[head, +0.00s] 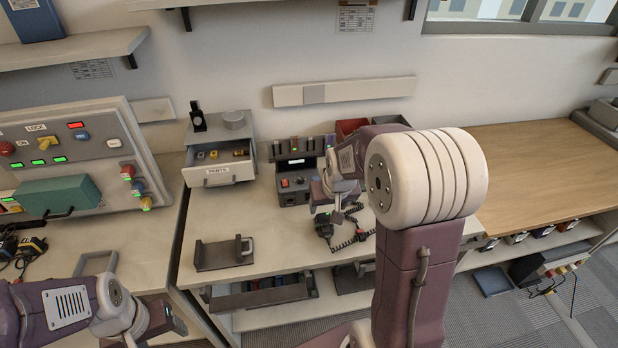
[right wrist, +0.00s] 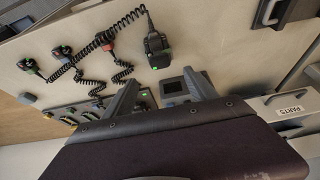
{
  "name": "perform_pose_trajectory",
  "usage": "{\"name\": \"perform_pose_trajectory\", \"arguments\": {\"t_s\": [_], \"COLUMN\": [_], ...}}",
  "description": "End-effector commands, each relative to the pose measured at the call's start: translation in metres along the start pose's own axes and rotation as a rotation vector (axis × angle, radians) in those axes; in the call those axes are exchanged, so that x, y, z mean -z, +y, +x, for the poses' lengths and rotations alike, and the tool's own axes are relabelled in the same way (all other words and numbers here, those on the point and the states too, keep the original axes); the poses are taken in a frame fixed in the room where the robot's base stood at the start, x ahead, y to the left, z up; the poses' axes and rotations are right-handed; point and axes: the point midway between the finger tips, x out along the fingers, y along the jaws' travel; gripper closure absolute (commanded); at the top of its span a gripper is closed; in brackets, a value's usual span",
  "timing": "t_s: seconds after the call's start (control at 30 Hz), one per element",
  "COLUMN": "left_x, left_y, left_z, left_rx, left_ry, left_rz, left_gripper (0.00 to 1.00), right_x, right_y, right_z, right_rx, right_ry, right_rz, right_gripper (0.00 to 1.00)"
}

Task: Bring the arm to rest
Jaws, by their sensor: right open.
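My right arm rises large in the middle of the head view, bent over the bench. Its gripper (head: 337,208) points down above the bench, close to the black radio handset (head: 324,229) with its coiled cord. In the right wrist view the two fingers (right wrist: 163,92) stand apart with nothing between them. The handset (right wrist: 156,48) lies apart from the fingers on the bench. My left arm shows at the lower left of the head view.
A charger unit (head: 294,185) and a parts drawer (head: 219,171) stand at the back of the bench. A black tray with a handle (head: 224,253) lies at the front left. A control panel (head: 75,150) is at the left. The wooden bench top (head: 545,165) at right is clear.

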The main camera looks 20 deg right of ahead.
Motion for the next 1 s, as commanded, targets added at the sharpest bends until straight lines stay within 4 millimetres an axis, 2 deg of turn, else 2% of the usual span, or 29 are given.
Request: {"name": "perform_pose_trajectory", "arguments": {"t_s": [0.13, 0.17, 0.23, 0.27, 0.3, 0.37, 0.4, 0.43, 0.53, 0.63, 1.0], "left_x": [0.0, 0.0, 0.002, 0.002, 0.003, 0.003, 0.003, 0.003, 0.003, 0.003, 0.003], "left_y": [0.0, 0.0, 0.0, 0.0, 0.001, 0.001, 0.001, 0.001, 0.001, 0.001, 0.001], "left_z": [-0.001, -0.004, -0.015, -0.02, -0.025, -0.029, -0.03, -0.03, -0.028, -0.028, -0.028], "left_rx": [0.0, 0.0, 0.0, 0.0, 0.0, 0.0, 0.0, 0.0, 0.0, 0.0, 0.0], "left_ry": [0.0, 0.0, 0.0, 0.0, 0.0, 0.0, 0.0, 0.0, 0.0, 0.0, 0.0], "left_rz": [0.0, 0.0, 0.0, 0.0, 0.0, 0.0, 0.0, 0.0, 0.0, 0.0, 0.0], "left_gripper": [0.33, 0.33, 0.33, 0.33, 0.33, 0.33, 0.33, 0.33, 0.33, 0.33, 0.33], "right_x": [0.001, 0.002, 0.0, -0.013, -0.037, -0.074, -0.098, -0.114, -0.149, -0.16, -0.159], "right_y": [-0.002, -0.007, -0.032, -0.045, -0.058, -0.069, -0.071, -0.071, -0.064, -0.062, -0.062], "right_z": [-0.001, -0.005, -0.022, -0.029, -0.035, -0.041, -0.044, -0.044, -0.043, -0.042, -0.042], "right_rx": [0.002, 0.007, 0.034, 0.049, 0.064, 0.079, 0.084, 0.084, 0.078, 0.075, 0.075], "right_ry": [0.0, 0.004, 0.008, -0.01, -0.05, -0.116, -0.159, -0.189, -0.265, -0.292, -0.291], "right_rz": [-0.005, -0.016, -0.079, -0.112, -0.151, -0.194, -0.212, -0.22, -0.219, -0.214, -0.212], "right_gripper": [0.34, 0.34, 0.34, 0.34, 0.34, 0.34, 0.34, 0.34, 0.34, 0.34, 0.34]}}
